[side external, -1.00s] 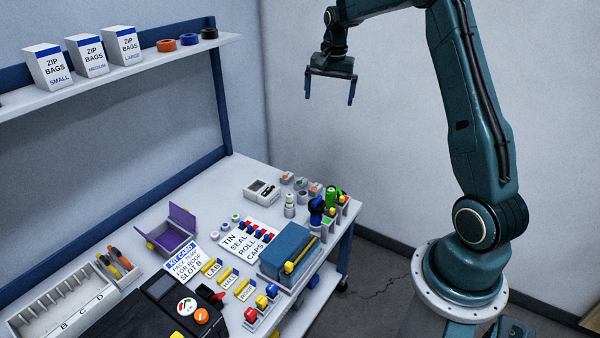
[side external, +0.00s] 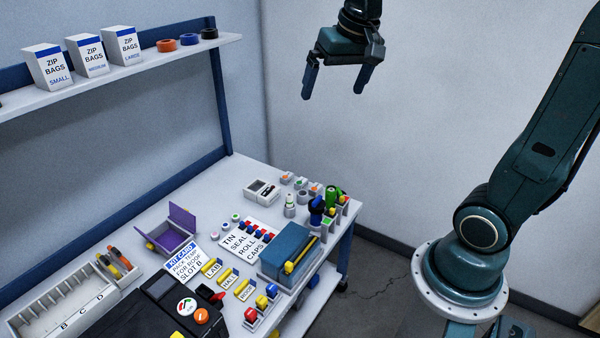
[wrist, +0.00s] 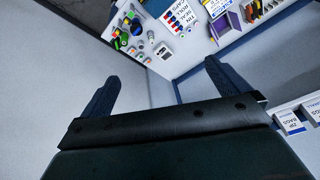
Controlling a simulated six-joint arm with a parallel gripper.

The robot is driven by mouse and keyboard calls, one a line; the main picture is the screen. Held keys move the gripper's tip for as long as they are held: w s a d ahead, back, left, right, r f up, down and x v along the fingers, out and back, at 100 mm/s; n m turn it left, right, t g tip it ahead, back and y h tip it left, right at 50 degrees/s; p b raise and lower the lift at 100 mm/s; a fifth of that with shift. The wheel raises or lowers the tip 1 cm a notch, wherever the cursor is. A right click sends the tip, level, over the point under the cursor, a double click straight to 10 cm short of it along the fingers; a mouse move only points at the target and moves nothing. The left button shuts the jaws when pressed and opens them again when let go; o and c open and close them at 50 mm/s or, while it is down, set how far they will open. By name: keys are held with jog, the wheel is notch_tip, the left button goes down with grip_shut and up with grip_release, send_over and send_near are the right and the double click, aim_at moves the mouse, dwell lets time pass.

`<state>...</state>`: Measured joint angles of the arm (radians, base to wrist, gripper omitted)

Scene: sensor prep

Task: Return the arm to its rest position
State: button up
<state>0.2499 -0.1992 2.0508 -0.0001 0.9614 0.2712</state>
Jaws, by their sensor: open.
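My gripper (side external: 336,88) hangs high in front of the back wall, above and well apart from the workbench. Its two blue fingers are spread and nothing is between them. In the wrist view my gripper (wrist: 160,85) also shows open and empty, with wall and the bench edge beyond it. My upper arm leans to the right in the side view, and part of it is outside the picture.
The white workbench (side external: 262,170) carries a purple open box (side external: 172,232), a blue box (side external: 288,250), a divided tray (side external: 60,306) and a kit card (side external: 185,262). A shelf (side external: 130,66) with zip bag boxes (side external: 88,57) is at upper left. The air around my gripper is clear.

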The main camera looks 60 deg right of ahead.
jog(key=s+a+f+n+t, duration=0.1)
jog(key=s+a+n, duration=0.2)
jog(key=s, duration=0.4)
jog(key=s+a+f+n+t+y, duration=0.1)
jog(key=s+a+f+n, duration=0.1)
jog(key=s+a, duration=0.3)
jog(key=shift+s+f+n, duration=0.15)
jog(key=shift+s+n, duration=0.35)
jog(key=shift+s, duration=0.5)
jog(key=shift+w, duration=0.1)
